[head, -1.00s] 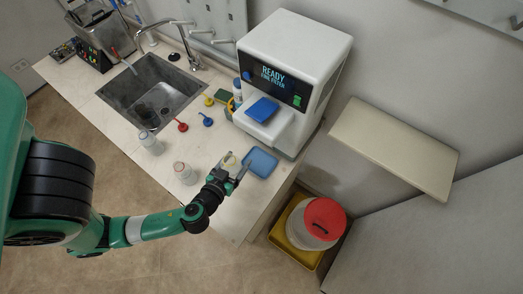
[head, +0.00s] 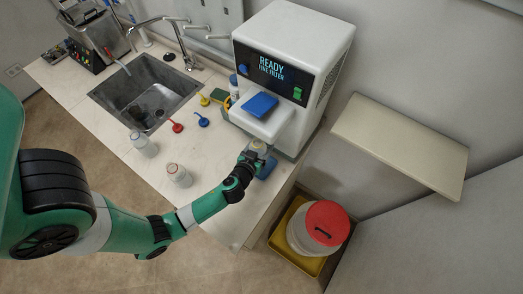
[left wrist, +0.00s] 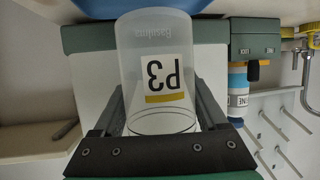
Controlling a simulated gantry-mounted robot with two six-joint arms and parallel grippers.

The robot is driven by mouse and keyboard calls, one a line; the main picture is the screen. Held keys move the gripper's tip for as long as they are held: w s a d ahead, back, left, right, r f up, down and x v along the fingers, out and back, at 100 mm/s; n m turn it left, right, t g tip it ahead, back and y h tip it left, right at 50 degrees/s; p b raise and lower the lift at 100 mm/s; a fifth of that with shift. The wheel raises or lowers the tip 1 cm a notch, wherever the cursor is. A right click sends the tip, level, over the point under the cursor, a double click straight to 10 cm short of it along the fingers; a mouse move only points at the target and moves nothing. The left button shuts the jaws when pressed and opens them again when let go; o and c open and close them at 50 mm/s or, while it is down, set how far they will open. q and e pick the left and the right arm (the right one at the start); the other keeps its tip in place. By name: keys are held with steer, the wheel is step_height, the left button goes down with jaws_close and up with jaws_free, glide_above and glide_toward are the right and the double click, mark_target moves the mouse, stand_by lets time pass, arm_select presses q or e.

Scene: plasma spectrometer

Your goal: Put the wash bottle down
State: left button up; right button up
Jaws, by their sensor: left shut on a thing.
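My left gripper (head: 254,158) is shut on a translucent container (left wrist: 158,45) with a white label reading P3 and a yellow stripe. In the head view the container (head: 259,146) is small and partly hidden by the gripper, close to the front of the white analyzer, over or beside the blue tray (head: 268,168). I cannot tell whether it touches anything below. A white bottle with a blue cap (head: 234,82) stands at the analyzer's left side and may be the wash bottle; a blue-and-white bottle also shows in the left wrist view (left wrist: 238,90). My right gripper is out of view.
The white analyzer (head: 290,50) reads READY, FINE FILTER. Two clear bottles (head: 143,144) (head: 179,175) stand on the bench left of my arm. Red (head: 177,127) and blue (head: 202,120) small items lie near the sink (head: 148,90). A red-lidded bin (head: 325,222) stands on the floor.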

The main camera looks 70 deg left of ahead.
arm_select(q)
steer(key=shift+w+a+f+b, duration=0.15)
steer(key=shift+f+b, duration=0.35)
steer(key=shift+f, duration=1.1)
steer(key=shift+f, duration=0.1)
steer(key=o, duration=1.5)
steer(key=v, duration=1.2)
steer(key=shift+p, duration=0.4)
